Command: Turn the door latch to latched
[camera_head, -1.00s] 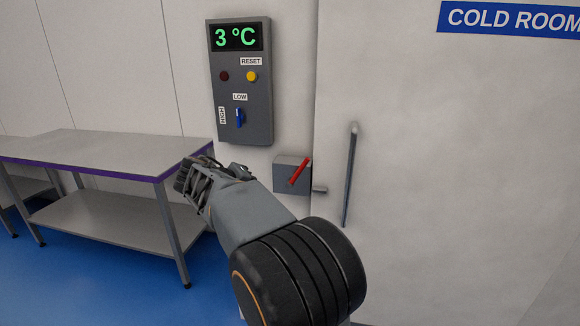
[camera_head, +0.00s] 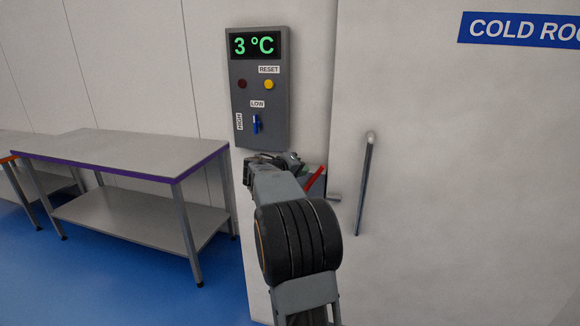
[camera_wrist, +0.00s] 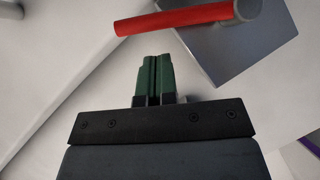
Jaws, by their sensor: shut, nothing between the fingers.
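The door latch has a red lever (camera_head: 315,179) on a grey box (camera_head: 322,184) on the wall, just left of the cold room door (camera_head: 450,200). In the head view the lever is tilted, its upper end to the right, and my arm hides part of the box. The wrist view shows the red lever (camera_wrist: 180,18) crossing the top, its pivot end at the right on the grey box (camera_wrist: 240,50). My gripper (camera_wrist: 155,58) has green fingers, shut and empty, pointing toward the lever with a small gap in the picture. Contact cannot be told.
A long door handle (camera_head: 364,185) is to the right. A steel table (camera_head: 110,150) stands left. Blue floor (camera_head: 130,270) is open in front.

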